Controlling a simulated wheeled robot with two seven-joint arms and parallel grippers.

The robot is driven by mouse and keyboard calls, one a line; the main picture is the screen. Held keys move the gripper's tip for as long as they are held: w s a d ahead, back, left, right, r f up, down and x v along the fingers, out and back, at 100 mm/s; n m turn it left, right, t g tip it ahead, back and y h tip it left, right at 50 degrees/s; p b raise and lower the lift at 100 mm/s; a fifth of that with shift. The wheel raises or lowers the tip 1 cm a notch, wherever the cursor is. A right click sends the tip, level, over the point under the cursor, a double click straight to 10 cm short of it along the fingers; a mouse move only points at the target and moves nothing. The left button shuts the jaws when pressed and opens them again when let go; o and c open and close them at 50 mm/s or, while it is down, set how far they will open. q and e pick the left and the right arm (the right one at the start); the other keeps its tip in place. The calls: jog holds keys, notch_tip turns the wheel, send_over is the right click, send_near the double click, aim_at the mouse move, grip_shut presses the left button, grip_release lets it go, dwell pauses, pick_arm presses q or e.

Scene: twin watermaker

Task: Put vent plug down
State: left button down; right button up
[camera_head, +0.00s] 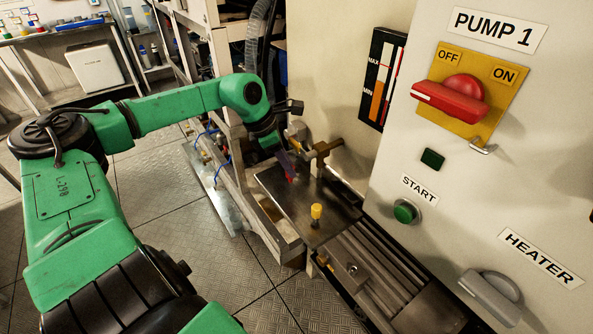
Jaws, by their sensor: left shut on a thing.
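My left gripper (288,166) reaches down over the left part of a dark metal plate (275,190). It is shut on a small red piece, which I take to be the vent plug (292,179). The plug shows only in part below the fingers, close over the plate; I cannot tell whether it touches it. A brass fitting with a handle (321,153) stands just right of the gripper. A yellow-topped fitting (316,212) stands upright toward the plate's front. My right gripper is not in view.
A tall panel with a red pump switch (452,98), a green start button (405,212) and a grey heater handle (490,295) stands close on the right. A level gauge (381,80) is behind. The plate is bare between gripper and yellow fitting.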

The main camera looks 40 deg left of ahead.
aim_at(287, 176)
pick_arm(q)
jog(key=f, duration=0.1)
jog(key=f+b, duration=0.1)
jog(key=shift+s+f, duration=0.4)
jog(key=shift+w+f+b, duration=0.1)
jog(key=shift+f+b, duration=0.55)
jog(key=shift+f, duration=0.1)
jog(key=shift+w, duration=0.35)
jog(key=shift+s, duration=0.1)
jog(key=shift+s+f, duration=0.1)
jog(key=c, duration=0.7)
grip_release()
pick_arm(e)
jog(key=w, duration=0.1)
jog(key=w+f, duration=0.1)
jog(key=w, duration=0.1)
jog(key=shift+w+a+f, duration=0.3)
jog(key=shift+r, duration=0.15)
